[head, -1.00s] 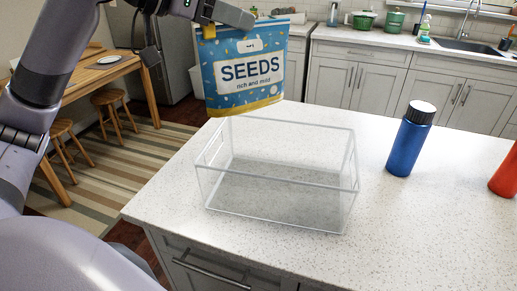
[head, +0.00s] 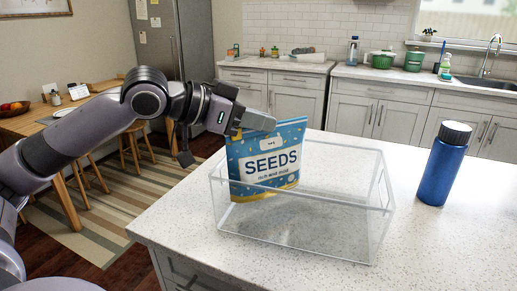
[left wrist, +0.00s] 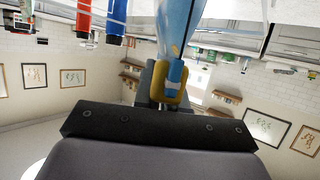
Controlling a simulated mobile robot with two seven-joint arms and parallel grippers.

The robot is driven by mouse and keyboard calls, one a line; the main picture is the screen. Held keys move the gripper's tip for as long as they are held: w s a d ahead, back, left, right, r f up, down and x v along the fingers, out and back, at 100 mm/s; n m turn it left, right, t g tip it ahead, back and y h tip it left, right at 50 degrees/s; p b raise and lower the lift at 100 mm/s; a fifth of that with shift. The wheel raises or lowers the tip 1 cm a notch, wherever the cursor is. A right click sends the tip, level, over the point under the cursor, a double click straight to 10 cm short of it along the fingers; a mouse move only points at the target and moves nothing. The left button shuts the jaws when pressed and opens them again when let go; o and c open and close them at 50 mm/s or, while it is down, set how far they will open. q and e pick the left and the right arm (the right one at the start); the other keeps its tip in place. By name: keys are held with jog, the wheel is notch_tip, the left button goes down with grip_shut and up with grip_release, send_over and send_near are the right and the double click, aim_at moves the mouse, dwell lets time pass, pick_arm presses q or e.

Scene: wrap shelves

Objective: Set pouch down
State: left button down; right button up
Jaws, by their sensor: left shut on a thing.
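The pouch (head: 268,160) is blue with a white SEEDS label and yellow accents. In the head view it is upright and partly inside the clear bin (head: 300,245) on the white counter, toward the bin's left back. I cannot tell whether its bottom touches the bin floor. My left gripper (head: 262,124) is shut on the pouch's top edge. In the left wrist view the gripper (left wrist: 170,95) grips the pouch (left wrist: 178,30) at its yellow and blue edge. My right gripper is not in view.
A blue bottle (head: 442,165) with a black cap stands on the counter right of the bin. The counter (head: 330,148) is otherwise mostly clear. A wooden table (head: 50,118) and stools are at the left, and back cabinets (head: 395,115) with a sink lie beyond.

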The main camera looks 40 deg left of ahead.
aim_at(258, 141)
pick_arm(q)
notch_tip(258, 141, down, 3)
jog(key=shift+f+b, duration=0.15)
jog(key=shift+b, duration=0.8)
jog(key=shift+f, duration=0.25)
jog(key=shift+f, duration=0.2)
jog(key=c, duration=1.2)
grip_release()
